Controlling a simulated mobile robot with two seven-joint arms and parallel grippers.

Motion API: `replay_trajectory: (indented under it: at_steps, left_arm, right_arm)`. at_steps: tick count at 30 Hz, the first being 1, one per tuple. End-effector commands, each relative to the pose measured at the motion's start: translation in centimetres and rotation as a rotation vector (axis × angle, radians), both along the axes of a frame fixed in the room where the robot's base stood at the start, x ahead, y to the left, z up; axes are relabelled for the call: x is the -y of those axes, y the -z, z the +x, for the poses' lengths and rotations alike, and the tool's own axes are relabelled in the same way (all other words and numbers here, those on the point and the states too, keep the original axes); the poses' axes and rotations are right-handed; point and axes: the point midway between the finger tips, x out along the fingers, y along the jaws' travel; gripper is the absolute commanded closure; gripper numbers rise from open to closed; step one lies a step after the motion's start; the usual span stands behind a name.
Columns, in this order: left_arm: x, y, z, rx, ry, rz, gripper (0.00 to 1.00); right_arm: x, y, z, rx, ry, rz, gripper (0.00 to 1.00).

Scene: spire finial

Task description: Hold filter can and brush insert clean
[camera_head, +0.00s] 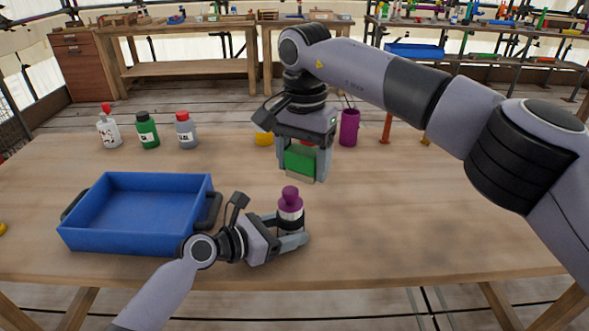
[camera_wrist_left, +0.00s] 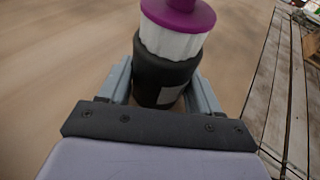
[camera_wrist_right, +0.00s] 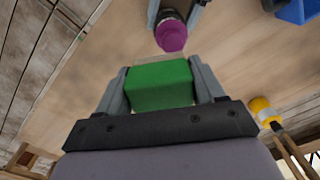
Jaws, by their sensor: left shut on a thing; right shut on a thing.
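The filter can has a black body (camera_wrist_left: 160,82), with a white ribbed insert (camera_wrist_left: 172,42) and a purple knob (camera_head: 290,195) above it. It stands upright at the front middle of the table. My left gripper (camera_head: 292,230) is shut around the black body; the left wrist view shows a finger on each side. My right gripper (camera_head: 302,172) points down above the table, behind the can, shut on a brush with a green block (camera_wrist_right: 160,86) and a pale lower edge (camera_head: 298,176). The brush is apart from the can. The purple knob also shows in the right wrist view (camera_wrist_right: 171,36).
A blue tray (camera_head: 140,178) stands at the left. White (camera_head: 108,130), green (camera_head: 147,132) and grey (camera_head: 186,132) bottles stand at the back left. The table's right side is clear.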

Motion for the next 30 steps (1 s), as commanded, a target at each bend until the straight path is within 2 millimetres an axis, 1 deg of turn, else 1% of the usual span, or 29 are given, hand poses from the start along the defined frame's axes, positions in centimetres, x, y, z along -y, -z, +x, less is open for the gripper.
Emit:
replay_trajectory:
  at_steps: [1,9,13,18,29,30]
  left_arm:
    - [0.0,0.0,0.0,0.000,0.000,0.000,0.54]
    - [0.0,0.0,0.0,0.000,0.000,0.000,0.54]
    - [0.0,0.0,0.0,0.000,0.000,0.000,0.54]
    - [0.0,0.0,0.0,0.000,0.000,0.000,0.54]
    - [0.0,0.0,0.0,0.000,0.000,0.000,0.54]
    - [0.0,0.0,0.0,0.000,0.000,0.000,0.27]
  right_arm:
    - [0.4,-0.5,0.0,0.001,0.001,0.000,0.56]
    - [1.9,-2.8,0.0,0.003,0.000,0.001,0.56]
    - [2.5,-3.5,0.0,0.002,0.000,0.001,0.56]
    - [2.7,-3.9,0.0,0.001,-0.001,0.001,0.56]
    - [2.7,-3.8,0.0,0.001,-0.001,0.001,0.56]
    - [2.7,-3.8,0.0,0.001,-0.001,0.001,0.56]
